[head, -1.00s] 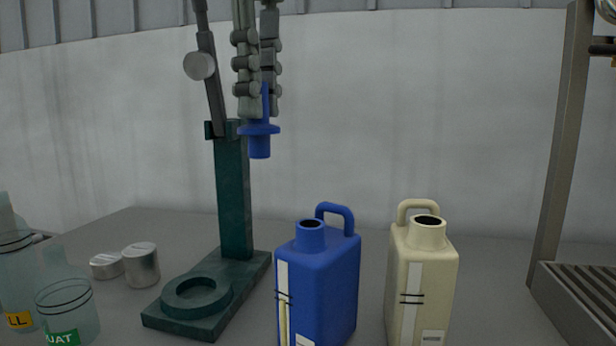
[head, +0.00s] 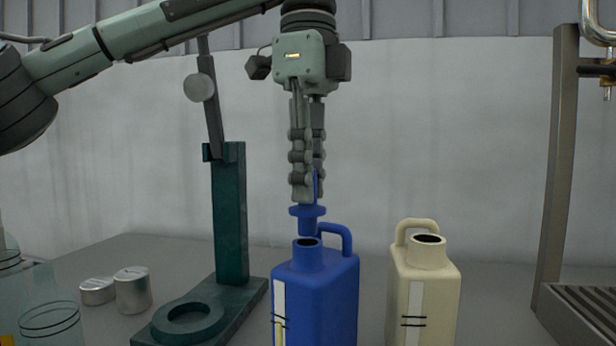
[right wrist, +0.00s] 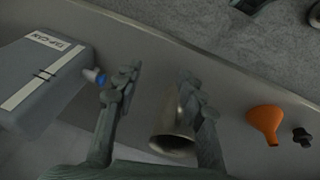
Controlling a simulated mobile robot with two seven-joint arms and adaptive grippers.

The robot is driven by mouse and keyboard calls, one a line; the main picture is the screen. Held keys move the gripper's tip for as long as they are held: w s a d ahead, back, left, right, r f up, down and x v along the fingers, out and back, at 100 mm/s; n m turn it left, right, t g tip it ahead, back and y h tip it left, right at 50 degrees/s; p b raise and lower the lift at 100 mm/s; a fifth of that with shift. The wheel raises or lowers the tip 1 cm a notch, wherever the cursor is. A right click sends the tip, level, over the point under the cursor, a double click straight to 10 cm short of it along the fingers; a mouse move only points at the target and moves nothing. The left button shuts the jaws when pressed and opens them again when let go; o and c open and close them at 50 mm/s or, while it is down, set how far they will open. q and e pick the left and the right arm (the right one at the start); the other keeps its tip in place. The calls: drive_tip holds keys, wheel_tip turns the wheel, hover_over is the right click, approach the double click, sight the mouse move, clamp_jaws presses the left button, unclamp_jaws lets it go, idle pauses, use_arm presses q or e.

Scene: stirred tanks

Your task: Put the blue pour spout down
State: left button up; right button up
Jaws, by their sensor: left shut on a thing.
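The blue pour spout (head: 307,212) hangs upright from my left gripper (head: 307,192), which is shut on its upper part. In the head view the spout is just above the open mouth of the blue jug (head: 315,285), and a small gap seems to show between them. The depth between spout and mouth is hard to tell. My right gripper (right wrist: 160,82) shows only in the right wrist view, with its fingers apart.
A cream jug (head: 425,290) stands right of the blue one. A green stand (head: 230,215), metal weights (head: 132,290) and clear bottles (head: 50,318) are left. In the right wrist view, a metal bell-shaped thing (right wrist: 172,135) lies near the fingers, with an orange funnel (right wrist: 265,120) to its right.

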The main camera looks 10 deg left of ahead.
use_arm(q)
drive_tip(key=shift+f, duration=0.1)
drive_tip(key=shift+f, duration=0.2)
use_arm(e)
drive_tip(key=shift+r, duration=0.35)
use_arm(q)
drive_tip(key=shift+f+b, duration=0.1)
drive_tip(key=shift+b, duration=0.2)
drive_tip(key=shift+f, duration=0.2)
drive_tip(key=o, duration=0.8)
drive_tip(key=shift+o, duration=0.2)
use_arm(e)
drive_tip(key=shift+d+r, duration=0.15)
drive_tip(key=shift+r, duration=0.55)
